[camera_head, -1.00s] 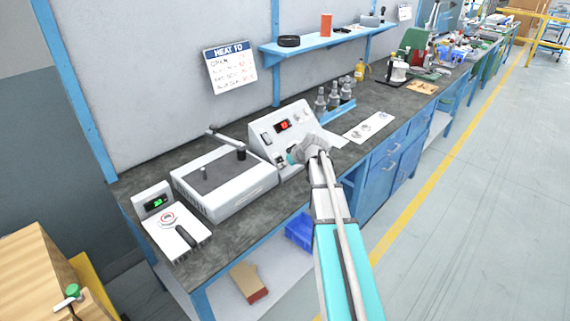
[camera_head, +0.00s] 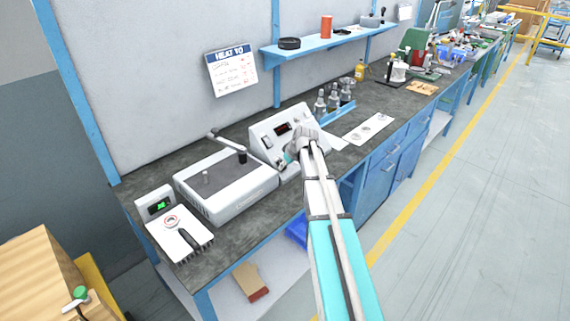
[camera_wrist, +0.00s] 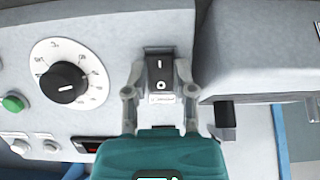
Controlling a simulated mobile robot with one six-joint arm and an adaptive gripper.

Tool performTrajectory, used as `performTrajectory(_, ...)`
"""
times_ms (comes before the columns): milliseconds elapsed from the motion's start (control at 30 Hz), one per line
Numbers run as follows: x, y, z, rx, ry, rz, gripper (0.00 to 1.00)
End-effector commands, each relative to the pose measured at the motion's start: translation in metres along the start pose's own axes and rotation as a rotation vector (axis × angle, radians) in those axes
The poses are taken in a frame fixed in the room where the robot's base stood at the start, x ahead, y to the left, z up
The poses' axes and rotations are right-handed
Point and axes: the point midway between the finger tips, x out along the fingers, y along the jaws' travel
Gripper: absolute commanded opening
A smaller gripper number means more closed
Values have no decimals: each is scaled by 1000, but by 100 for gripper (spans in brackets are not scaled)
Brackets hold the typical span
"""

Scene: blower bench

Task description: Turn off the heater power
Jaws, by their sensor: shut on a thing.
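The white control console (camera_head: 262,128) stands on the dark bench, its sloped face carrying a small display (camera_head: 283,129). In the wrist view a black rocker switch (camera_wrist: 159,72), marked I and O, sits on the console face with a small label below it, too small to read. My gripper (camera_wrist: 159,80) has one finger on each side of the switch, shut on it. In the head view my gripper (camera_head: 288,158) is at the console's lower front, and my arm hides part of the face. The display looks dark with a faint red trace.
A black knob (camera_wrist: 66,84) on a white dial and a green button (camera_wrist: 13,103) are left of my gripper in the wrist view. A grey block (camera_wrist: 262,55) is close on the right.

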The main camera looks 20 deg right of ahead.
Motion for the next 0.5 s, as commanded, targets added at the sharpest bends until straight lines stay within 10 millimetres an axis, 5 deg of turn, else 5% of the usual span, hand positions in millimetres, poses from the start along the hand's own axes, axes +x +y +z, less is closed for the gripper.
performTrajectory(167,0,0,1,0,0,-1,0)
performTrajectory(200,0,0,1,0,0,-1,42)
performTrajectory(333,0,0,0,0,0,0,66)
performTrajectory(500,0,0,0,0,1,0,69)
